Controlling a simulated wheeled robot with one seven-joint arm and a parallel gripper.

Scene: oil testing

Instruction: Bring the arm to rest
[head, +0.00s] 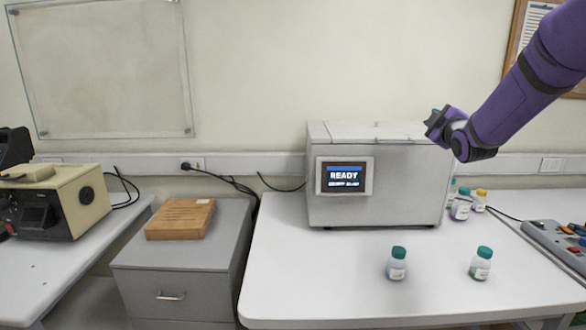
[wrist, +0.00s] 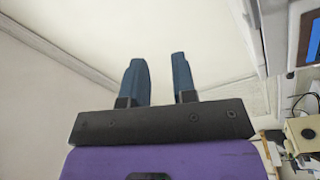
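My purple arm reaches in from the upper right of the head view. My gripper (head: 436,120) is raised at the right end of the grey testing machine (head: 385,200), and overlaps its upper right corner in the picture. In the wrist view my gripper (wrist: 160,75) shows two blue-grey fingers standing apart with nothing between them. Behind the fingers are only pale surfaces of the room. The machine's lid looks closed, and its screen (head: 344,176) reads READY.
Two teal-capped bottles stand on the white table, one in the middle (head: 397,264) and one further right (head: 481,264). Several bottles (head: 461,207) cluster beside the machine. A control box (head: 560,243) lies at the right edge. A grey cabinet (head: 180,260) holds a brown box (head: 180,219).

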